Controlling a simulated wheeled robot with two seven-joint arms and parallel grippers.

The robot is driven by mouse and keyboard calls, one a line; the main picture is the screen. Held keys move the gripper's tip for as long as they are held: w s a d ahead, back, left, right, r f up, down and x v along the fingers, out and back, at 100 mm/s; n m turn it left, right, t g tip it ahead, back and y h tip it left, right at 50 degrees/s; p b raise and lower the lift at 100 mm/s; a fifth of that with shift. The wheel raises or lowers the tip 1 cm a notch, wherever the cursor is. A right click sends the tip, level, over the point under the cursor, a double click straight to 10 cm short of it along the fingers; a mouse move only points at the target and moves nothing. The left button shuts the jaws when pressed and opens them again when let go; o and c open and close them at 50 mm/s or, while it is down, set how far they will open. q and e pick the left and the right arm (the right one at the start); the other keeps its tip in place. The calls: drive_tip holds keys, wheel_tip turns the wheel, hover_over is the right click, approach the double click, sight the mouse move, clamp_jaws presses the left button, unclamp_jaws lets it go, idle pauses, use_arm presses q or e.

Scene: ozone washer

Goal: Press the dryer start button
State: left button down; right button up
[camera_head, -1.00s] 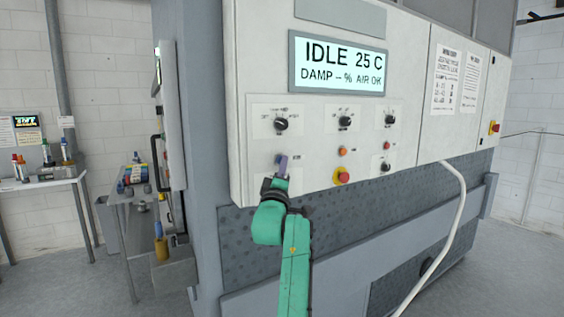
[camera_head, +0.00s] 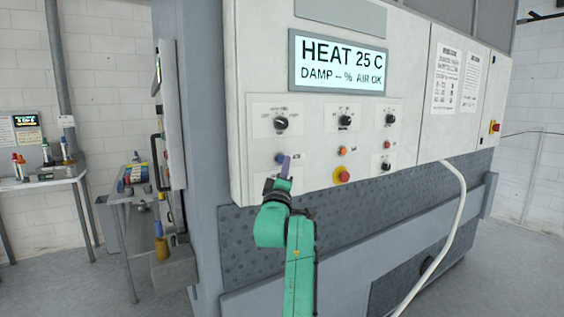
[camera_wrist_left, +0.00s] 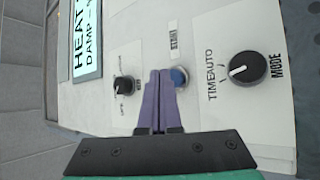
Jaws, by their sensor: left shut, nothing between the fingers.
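The dryer start button is a round blue button (camera_head: 280,158) on the lower left of the white control panel (camera_head: 240,120). It also shows in the left wrist view (camera_wrist_left: 179,77), beside a label reading START. My left gripper (camera_head: 285,166) has purple fingers, shut with nothing between them. Its fingertips are just in front of the panel, at the right edge of the button in the head view. In the left wrist view the fingertips (camera_wrist_left: 160,75) overlap the button's edge; I cannot tell whether they touch it. The display (camera_head: 340,65) reads HEAT 25 C. My right gripper is not in view.
Black knobs (camera_head: 281,123) sit above and beside the button. A white hose (camera_head: 455,210) hangs further right. A table (camera_head: 50,182) stands at the left.

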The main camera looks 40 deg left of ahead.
use_arm(q)
drive_tip(key=d, duration=0.1)
drive_tip(key=s+d, duration=0.1)
drive_tip(key=d, duration=0.3)
drive_tip(key=shift+s+b, duration=0.25)
drive_tip(key=shift+b, duration=0.1)
drive_tip(key=shift+w+f, duration=0.1)
idle(0.7)
